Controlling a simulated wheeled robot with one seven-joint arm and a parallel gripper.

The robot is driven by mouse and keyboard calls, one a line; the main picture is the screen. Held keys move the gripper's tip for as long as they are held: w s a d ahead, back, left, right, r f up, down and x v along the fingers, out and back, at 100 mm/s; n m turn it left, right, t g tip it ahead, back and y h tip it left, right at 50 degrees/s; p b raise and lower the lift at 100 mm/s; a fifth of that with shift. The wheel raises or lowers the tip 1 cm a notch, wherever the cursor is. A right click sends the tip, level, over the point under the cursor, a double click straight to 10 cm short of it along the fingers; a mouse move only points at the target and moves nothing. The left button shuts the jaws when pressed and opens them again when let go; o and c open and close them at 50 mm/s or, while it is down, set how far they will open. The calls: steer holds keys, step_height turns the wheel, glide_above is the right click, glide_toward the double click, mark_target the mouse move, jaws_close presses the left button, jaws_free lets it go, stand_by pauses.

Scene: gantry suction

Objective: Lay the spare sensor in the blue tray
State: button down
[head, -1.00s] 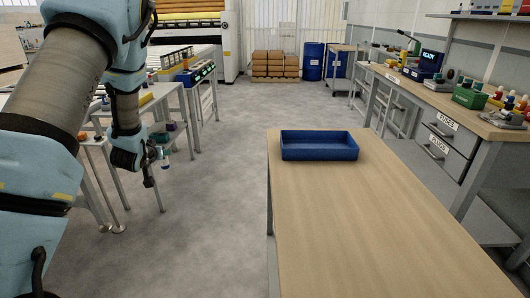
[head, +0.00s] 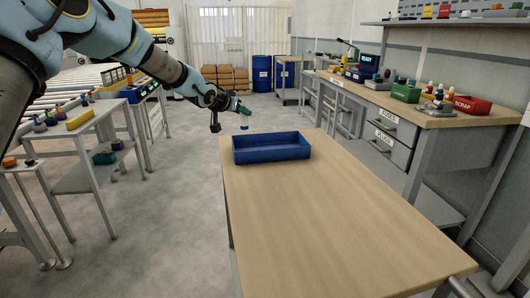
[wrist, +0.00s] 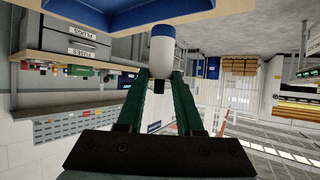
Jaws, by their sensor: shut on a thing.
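My gripper (head: 240,112) is shut on the spare sensor (head: 244,126), a small white cylinder with a blue end. The sensor hangs in the air near the back left corner of the blue tray (head: 274,156), apart from it. In the wrist view the green fingers (wrist: 161,78) grip the dark stem of the sensor (wrist: 162,50), whose blue end points toward the tray (wrist: 105,15) at the top edge. The tray is rectangular, open and stands at the far end of the wooden table. Its visible inside looks empty.
The wooden table (head: 330,215) is bare apart from the tray. A side stand at the left holds several coloured parts and a yellow block (head: 80,119). A workbench (head: 440,116) with bins and drawers runs along the right wall. The floor between is clear.

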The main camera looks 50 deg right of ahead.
mark_target(243, 124)
steer(key=f, duration=0.4)
steer(key=shift+s+d+f, duration=0.1)
steer(key=shift+s+f, duration=0.1)
steer(key=shift+f, duration=0.15)
steer(key=shift+w+f, duration=0.1)
steer(key=shift+f, duration=2.35)
steer(key=c, duration=0.6)
jaws_free()
steer(key=shift+f, duration=0.1)
steer(key=shift+o, duration=0.2)
steer(key=b+v, duration=0.1)
steer(key=v, duration=1.1)
